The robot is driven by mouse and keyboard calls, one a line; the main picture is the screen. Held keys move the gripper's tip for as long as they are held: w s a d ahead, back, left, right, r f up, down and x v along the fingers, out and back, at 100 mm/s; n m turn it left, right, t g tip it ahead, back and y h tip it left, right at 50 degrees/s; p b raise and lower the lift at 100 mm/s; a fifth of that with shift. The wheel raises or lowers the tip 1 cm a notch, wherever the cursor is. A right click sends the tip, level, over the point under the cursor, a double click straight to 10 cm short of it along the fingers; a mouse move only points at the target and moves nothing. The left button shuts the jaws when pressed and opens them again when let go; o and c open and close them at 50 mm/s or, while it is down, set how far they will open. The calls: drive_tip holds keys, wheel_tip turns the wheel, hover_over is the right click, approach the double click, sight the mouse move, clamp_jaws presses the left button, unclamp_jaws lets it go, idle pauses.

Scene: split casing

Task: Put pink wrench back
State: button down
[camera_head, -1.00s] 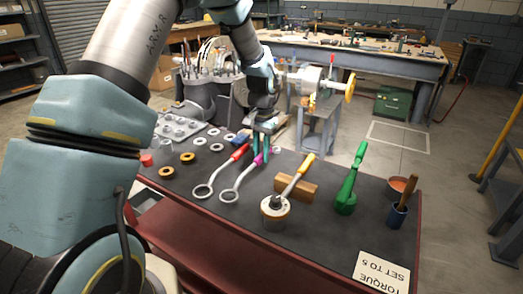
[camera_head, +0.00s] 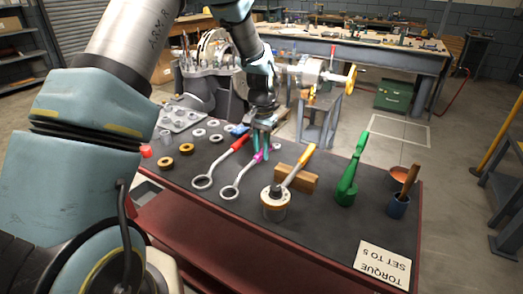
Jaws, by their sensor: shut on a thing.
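The pink wrench (camera_head: 244,174) has a silver ring end toward the front of the dark bench top and a pink handle toward the back. My gripper (camera_head: 261,156) points down at the pink handle and is shut on it. The fingers partly hide the handle's far end. The ring end appears to lie on or just over the bench mat; I cannot tell whether it touches.
A red-handled wrench (camera_head: 221,164) lies close on the left. A yellow-handled tool (camera_head: 291,180) rests across a wooden block (camera_head: 307,180) on the right. Washers lie at left.

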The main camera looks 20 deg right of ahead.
drive_tip(key=shift+f, duration=0.3)
drive_tip(key=c, duration=0.6)
unclamp_jaws()
drive_tip(key=shift+c, duration=0.2)
wheel_tip(320, 180, up, 7)
drive_tip(key=p, duration=0.5)
wheel_tip(320, 180, up, 11)
drive_tip(key=b, duration=0.3)
drive_tip(key=s+a+f+n, duration=0.2)
drive_tip(key=a+n, duration=0.3)
drive_tip(key=a, duration=1.4)
drive_tip(key=s+a+f+n+t, duration=0.1)
drive_tip(key=s+a+n, duration=0.3)
drive_tip(key=s+a, duration=0.4)
drive_tip(key=a+f, duration=0.1)
drive_tip(key=a, duration=0.3)
drive_tip(key=shift+s+a+f+t, duration=0.15)
drive_tip(key=shift+s+t, duration=0.1)
drive_tip(key=shift+t, duration=0.15)
